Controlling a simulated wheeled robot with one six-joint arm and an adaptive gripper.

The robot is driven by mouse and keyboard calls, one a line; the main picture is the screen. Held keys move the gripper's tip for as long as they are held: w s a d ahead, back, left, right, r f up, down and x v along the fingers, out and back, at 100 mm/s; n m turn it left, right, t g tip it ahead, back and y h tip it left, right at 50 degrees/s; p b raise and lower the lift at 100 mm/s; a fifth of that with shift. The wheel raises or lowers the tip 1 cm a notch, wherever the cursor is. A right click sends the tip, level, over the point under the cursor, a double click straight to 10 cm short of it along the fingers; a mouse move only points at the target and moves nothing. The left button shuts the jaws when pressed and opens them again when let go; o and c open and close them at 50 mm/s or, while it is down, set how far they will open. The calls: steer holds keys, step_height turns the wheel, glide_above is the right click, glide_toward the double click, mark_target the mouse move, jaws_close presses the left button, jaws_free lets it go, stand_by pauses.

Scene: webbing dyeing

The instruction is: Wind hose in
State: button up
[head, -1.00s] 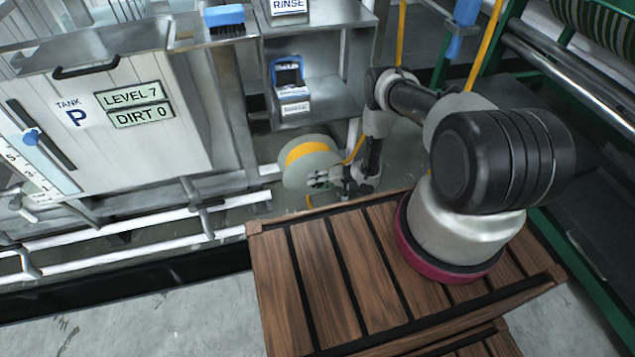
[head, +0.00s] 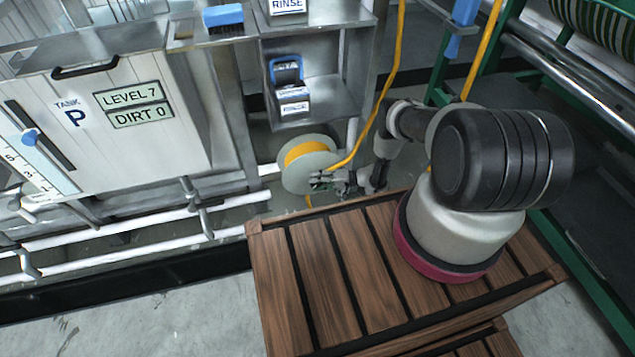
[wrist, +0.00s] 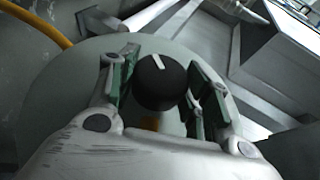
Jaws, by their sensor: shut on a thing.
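The hose reel (head: 303,157) is a pale round drum with yellow hose (head: 386,100) wound on it, below the steel shelf in the head view. A length of hose runs up from the reel to the right of the shelf. My gripper (head: 322,179) is at the front face of the reel. In the wrist view the reel's pale disc (wrist: 215,95) fills the middle, and my gripper (wrist: 160,95) is shut on a black knob (wrist: 158,82) with a white mark, between its green-padded fingers. The hose (wrist: 38,22) also shows at upper left there.
Tank P (head: 110,110) stands at the left, reading LEVEL 7 and DIRT 0. White pipes (head: 130,235) run low at left. A wooden slatted platform (head: 320,270) is in front.

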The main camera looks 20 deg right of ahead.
steer(key=shift+w, duration=0.1)
steer(key=o, duration=1)
steer(key=v, duration=1.2)
